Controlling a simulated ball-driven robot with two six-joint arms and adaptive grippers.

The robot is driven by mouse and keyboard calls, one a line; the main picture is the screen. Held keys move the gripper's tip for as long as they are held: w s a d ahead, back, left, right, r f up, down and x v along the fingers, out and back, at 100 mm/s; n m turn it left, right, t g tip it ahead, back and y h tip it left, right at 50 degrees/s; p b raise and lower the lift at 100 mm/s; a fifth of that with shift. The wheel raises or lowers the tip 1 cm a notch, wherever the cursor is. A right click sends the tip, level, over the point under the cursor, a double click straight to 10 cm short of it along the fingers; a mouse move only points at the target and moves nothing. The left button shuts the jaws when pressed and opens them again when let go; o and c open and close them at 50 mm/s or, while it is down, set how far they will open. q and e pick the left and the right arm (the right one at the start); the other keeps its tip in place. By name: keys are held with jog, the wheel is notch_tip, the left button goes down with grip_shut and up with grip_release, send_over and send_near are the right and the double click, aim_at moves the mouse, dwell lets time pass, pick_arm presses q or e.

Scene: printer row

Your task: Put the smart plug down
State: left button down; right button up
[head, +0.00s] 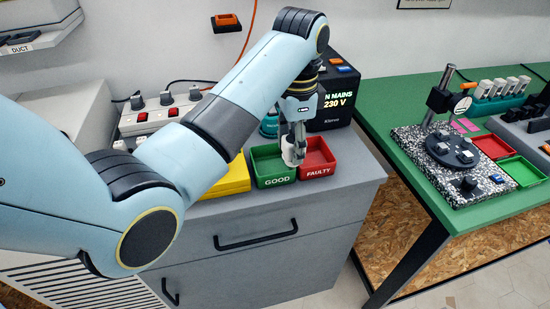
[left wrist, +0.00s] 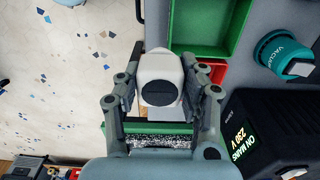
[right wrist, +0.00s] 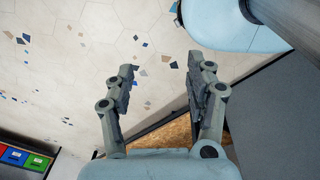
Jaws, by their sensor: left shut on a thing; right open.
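The smart plug (left wrist: 160,82) is white with a dark round face. My left gripper (head: 293,143) is shut on it, one finger on each side in the left wrist view. In the head view the white plug (head: 290,157) shows in front of the border between the green GOOD tray (head: 276,182) and the red FAULTY tray (head: 318,172). I cannot tell its exact height above them. In the left wrist view the green tray (left wrist: 198,52) lies above right of the plug. My right gripper (right wrist: 160,88) is open and empty, with floor behind it.
A black box (head: 336,113) reading 230 V stands behind the trays, and a yellow block (head: 236,178) sits left of them. A power strip (head: 150,118) stands further left. Across a gap, a green bench (head: 405,95) carries a speckled slab (head: 412,160) with a fixture.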

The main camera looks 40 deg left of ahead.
pick_arm(q)
jog(key=a+f, duration=0.1)
jog(key=a, duration=0.1)
jog(key=w+a+f, duration=0.1)
jog(key=a, duration=0.1)
jog(key=w+a+f, duration=0.1)
jog(key=a+f, duration=0.1)
jog(key=shift+a+f, duration=0.1)
jog(key=shift+a, duration=0.3)
jog(key=shift+f, duration=2)
pick_arm(e)
jog(key=shift+w+d+r, duration=0.3)
jog(key=shift+d+r, duration=0.15)
jog(key=shift+r, duration=0.05)
pick_arm(q)
jog(key=shift+f, duration=0.15)
pick_arm(e)
jog(key=shift+f, duration=0.1)
pick_arm(q)
jog(key=c, duration=1.1)
grip_release()
jog(key=shift+o, duration=0.2)
pick_arm(e)
jog(key=shift+a, duration=0.1)
pick_arm(q)
jog(key=shift+r+p, duration=0.3)
notch_tip(320, 180, up, 12)
